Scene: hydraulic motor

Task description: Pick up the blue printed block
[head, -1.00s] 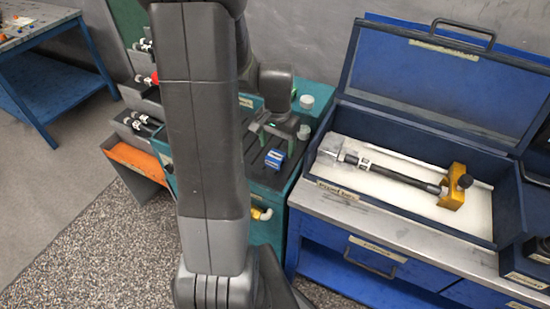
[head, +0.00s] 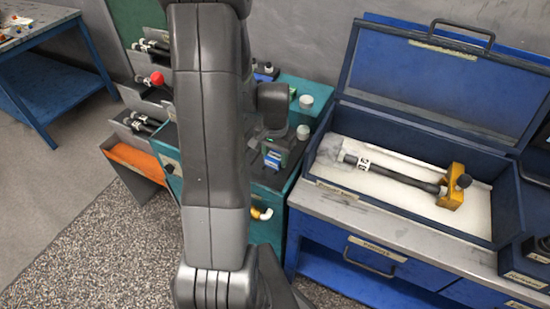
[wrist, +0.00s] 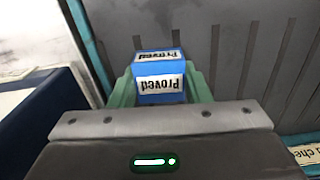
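The blue printed block (head: 273,158) sits at the top of the teal cabinet, below my gripper (head: 277,150) in the head view. In the wrist view the blue block (wrist: 159,78) lies between the two green fingers of my gripper (wrist: 160,85). A finger is close against each side of the block, with no clear gap showing. I cannot tell whether the fingers press on it. The block's underside is hidden.
The teal cabinet (head: 268,200) has a dark grooved top (wrist: 235,50). White round knobs (head: 306,101) stand at its right edge. An open blue case (head: 333,192) with a rod and yellow clamp is to the right. My arm hides part of the cabinet.

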